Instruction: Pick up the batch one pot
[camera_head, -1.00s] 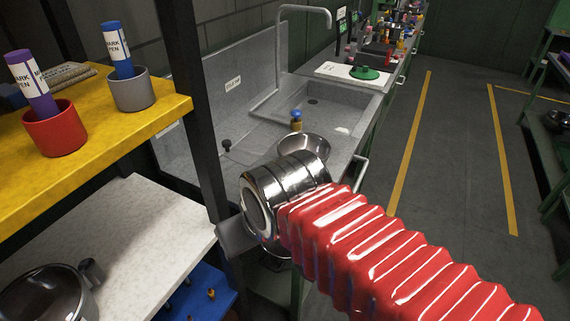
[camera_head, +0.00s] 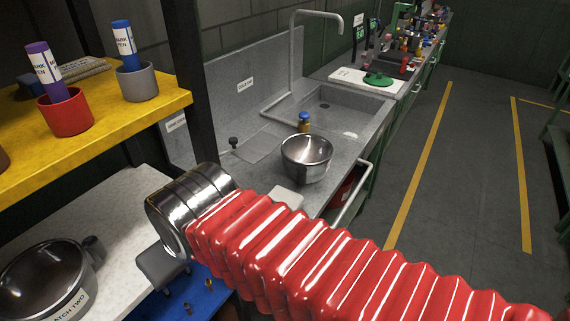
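A shiny metal pot (camera_head: 306,170) stands upright on the counter beside the sink; no label on it can be read from here. Another metal pot (camera_head: 45,285) with a dark handle sits on the pale shelf at the lower left; its label reads "BATCH TWO". My red ribbed arm reaches in from the lower right to a chrome wrist over the edge of the pale shelf. A grey part of my gripper (camera_head: 162,266) shows below the wrist, right of the batch two pot and apart from it. The rest of the gripper is hidden, and I see nothing held.
A yellow shelf (camera_head: 150,108) at the upper left holds a red cup (camera_head: 65,118) and a grey cup (camera_head: 137,84) with marker pens. The sink (camera_head: 345,105) and its tall tap are behind the counter pot. Open floor lies to the right.

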